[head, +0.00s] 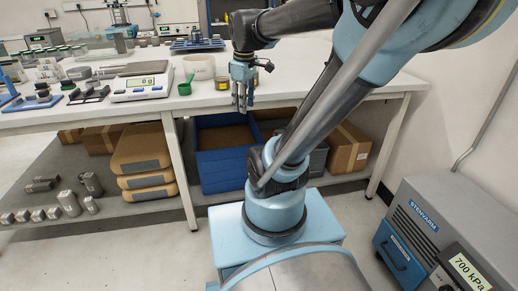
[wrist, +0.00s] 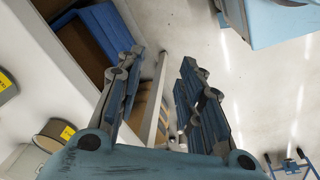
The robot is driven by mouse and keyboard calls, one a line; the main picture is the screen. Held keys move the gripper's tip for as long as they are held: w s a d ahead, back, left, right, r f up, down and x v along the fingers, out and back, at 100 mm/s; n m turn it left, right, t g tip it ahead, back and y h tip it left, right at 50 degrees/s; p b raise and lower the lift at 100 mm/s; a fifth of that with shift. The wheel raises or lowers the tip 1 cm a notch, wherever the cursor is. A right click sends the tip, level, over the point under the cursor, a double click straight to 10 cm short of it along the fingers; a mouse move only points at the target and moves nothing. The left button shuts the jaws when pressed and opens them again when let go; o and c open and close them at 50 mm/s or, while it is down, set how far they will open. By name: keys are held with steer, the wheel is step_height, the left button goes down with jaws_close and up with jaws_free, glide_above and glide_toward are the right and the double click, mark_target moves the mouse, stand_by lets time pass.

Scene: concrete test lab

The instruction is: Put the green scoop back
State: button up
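The green scoop (head: 186,88) rests on the white bench between the digital scale and a white tub (head: 199,66), with its handle slanting up. My gripper (head: 242,106) hangs pointing down at the bench's front edge, to the right of the scoop and apart from it. In the wrist view, my gripper (wrist: 162,62) has its two blue-grey fingers spread with nothing between them. The scoop does not show in the wrist view. I cannot tell where the scoop's holder is.
The digital scale (head: 142,88) stands left of the scoop. A small yellow-labelled can (head: 222,83) is near my gripper; a can (wrist: 54,136) also shows in the wrist view. A compressor (head: 440,235) stands right.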

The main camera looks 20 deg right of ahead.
steer(key=s+d+f+m, duration=0.3)
steer(key=s+f+m, duration=0.7)
steer(key=f, duration=0.3)
steer(key=shift+s+t, duration=0.4)
steer(key=shift+w+f, duration=0.2)
steer(key=shift+w, duration=0.2)
